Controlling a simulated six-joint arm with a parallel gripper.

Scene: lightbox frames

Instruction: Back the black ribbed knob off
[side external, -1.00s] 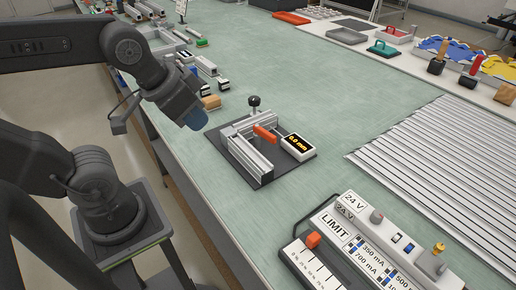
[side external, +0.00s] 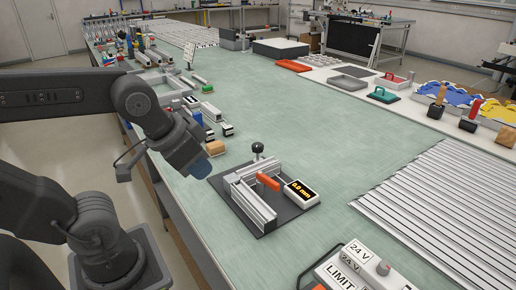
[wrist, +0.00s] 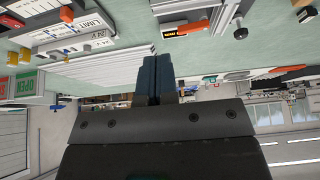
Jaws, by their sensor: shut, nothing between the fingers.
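The black knob (side external: 258,148) stands on a short post at the back of a metal frame fixture (side external: 250,203) on a dark base plate; its ribs are too small to make out. The knob also shows in the wrist view (wrist: 240,33), right of the fingers. An orange piece (side external: 268,181) sits inside the frame. Beside it, a white readout box (side external: 301,192) appears to show 0.0 mm. My gripper (side external: 202,167) is left of the fixture, above the bench and apart from the knob. Its blue fingers (wrist: 157,75) are shut and empty.
A tan block (side external: 216,147) and several small parts lie behind my gripper along the bench's left side. A ribbed silver panel (side external: 440,200) lies to the right, and a LIMIT power unit (side external: 355,270) stands at the front. The green bench top (side external: 310,120) behind the fixture is clear.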

